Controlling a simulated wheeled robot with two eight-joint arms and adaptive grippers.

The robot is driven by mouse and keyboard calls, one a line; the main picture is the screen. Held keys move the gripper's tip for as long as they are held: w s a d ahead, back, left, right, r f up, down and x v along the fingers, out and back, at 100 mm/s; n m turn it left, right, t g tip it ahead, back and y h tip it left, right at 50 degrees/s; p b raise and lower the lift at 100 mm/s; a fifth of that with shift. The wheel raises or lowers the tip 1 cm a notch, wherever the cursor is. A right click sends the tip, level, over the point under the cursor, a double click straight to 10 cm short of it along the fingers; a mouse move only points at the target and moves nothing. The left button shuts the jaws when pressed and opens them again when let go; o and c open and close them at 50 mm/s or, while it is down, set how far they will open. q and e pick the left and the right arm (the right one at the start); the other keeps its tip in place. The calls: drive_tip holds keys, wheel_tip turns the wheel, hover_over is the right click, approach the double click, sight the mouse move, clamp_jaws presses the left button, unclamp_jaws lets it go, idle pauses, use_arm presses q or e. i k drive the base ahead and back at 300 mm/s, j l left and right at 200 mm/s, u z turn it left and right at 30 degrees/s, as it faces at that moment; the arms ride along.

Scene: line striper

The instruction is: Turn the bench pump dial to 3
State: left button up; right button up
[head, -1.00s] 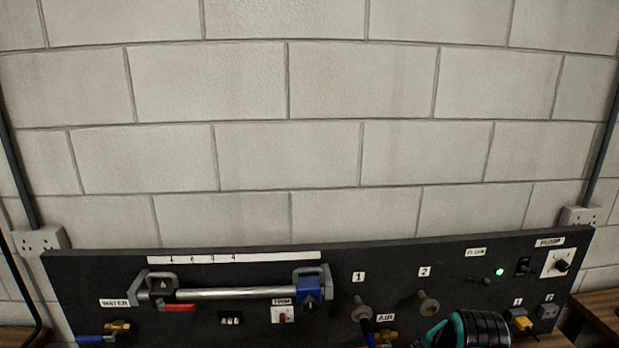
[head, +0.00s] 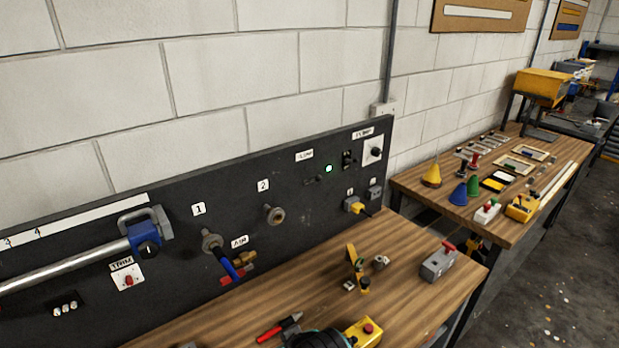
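The bench pump dial (head: 374,151) is a small black knob on a white square plate, at the upper right end of the black upright panel (head: 310,215). A white label (head: 362,133) sits just above the plate. The dial's numbers and where its pointer stands are too small to read. Neither of my grippers shows in the head view, so nothing of mine is seen at the dial.
Left of the dial are a black switch (head: 348,159) and a lit green lamp (head: 329,169). Below are a yellow plug (head: 355,205) and a grey socket (head: 375,191). Another bench (head: 425,203) stands right.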

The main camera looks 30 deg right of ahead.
sight(377, 152)
drive_tip(key=l+z, duration=0.15)
drive_tip(key=z, duration=0.3)
drive_tip(key=k+l+z, duration=0.1)
drive_tip(key=l+z, duration=0.15)
drive_tip(key=z, duration=0.2)
drive_tip(key=l+z, duration=0.2)
drive_tip(key=z, duration=0.25)
